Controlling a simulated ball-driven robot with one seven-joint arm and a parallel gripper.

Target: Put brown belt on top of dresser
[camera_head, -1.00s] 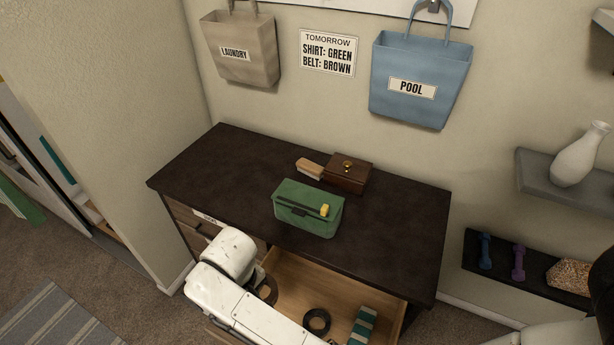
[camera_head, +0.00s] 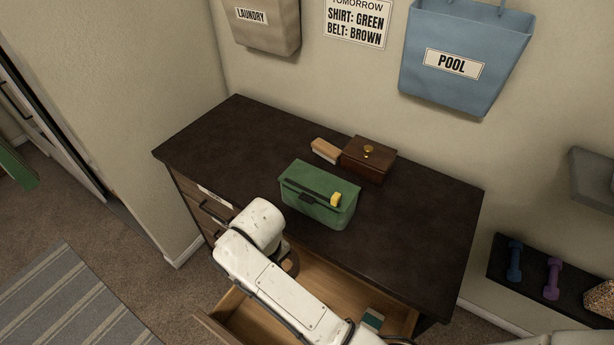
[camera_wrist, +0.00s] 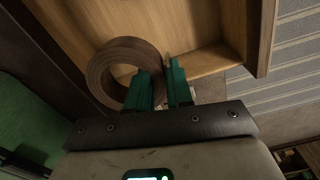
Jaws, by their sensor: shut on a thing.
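The brown belt (camera_wrist: 103,75) is rolled into a coil in the wrist view. My gripper (camera_wrist: 163,84), with green fingers, is shut on the right side of the coil. In the head view part of the belt (camera_head: 291,264) shows beside my white arm, over the open drawer; how high it is held I cannot tell. My gripper is hidden behind the arm there. The dresser (camera_head: 420,235) has a dark top with free surface on its left and right.
A green bag (camera_head: 318,200) with a yellow piece sits near the front of the top. A wooden box (camera_head: 367,162) and a brush (camera_head: 326,151) stand behind it. The open drawer (camera_head: 322,285) holds a teal striped thing (camera_head: 373,320). A sign (camera_head: 356,24) reads "BELT: BROWN".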

